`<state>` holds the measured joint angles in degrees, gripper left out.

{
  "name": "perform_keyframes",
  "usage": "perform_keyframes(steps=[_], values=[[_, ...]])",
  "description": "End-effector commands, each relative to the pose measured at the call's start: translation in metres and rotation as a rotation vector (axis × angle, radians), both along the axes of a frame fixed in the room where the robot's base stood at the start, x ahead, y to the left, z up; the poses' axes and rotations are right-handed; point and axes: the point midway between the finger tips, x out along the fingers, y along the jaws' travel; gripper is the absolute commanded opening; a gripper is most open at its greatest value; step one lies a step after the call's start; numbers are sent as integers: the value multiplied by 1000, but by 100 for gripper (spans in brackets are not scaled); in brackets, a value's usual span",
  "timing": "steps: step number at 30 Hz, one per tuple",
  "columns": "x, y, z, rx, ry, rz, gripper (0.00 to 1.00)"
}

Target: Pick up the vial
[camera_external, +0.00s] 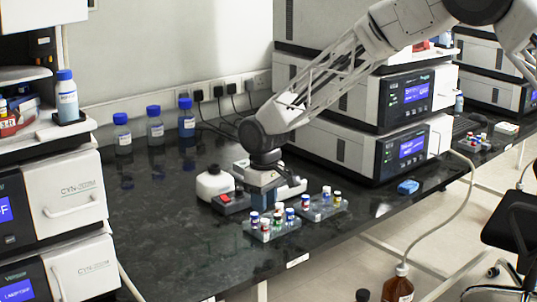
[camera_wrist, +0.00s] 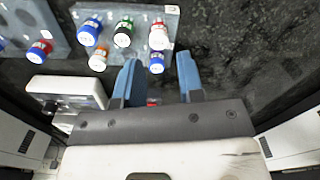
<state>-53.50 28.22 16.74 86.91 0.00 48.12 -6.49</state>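Several small vials with coloured caps stand in two grey racks on the dark bench; the front rack (camera_external: 270,236) and the rack to its right (camera_external: 325,211) show in the external view. The task does not say which vial is meant. My gripper (camera_external: 266,205) points down just behind the front rack. In the wrist view my gripper (camera_wrist: 158,72) has two blue fingers apart, with a clear gap. A blue-capped vial (camera_wrist: 157,63) shows between and beyond the fingertips, near the left one; I cannot tell its depth. A red spot shows lower between the fingers, mostly hidden.
Blue-capped bottles (camera_external: 155,127) stand along the wall. Instruments (camera_external: 375,150) stand behind right. The left front bench (camera_external: 165,220) is clear.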

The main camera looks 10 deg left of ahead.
Motion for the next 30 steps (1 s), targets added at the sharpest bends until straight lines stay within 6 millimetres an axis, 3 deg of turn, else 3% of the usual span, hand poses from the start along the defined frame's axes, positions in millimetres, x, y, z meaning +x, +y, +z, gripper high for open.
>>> perform_keyframes(steps=[14,24,30], values=[[0,0,-7,-1,1,0,35],[0,-1,-42,-3,2,0,35],[0,-1,-53,0,0,0,35]])
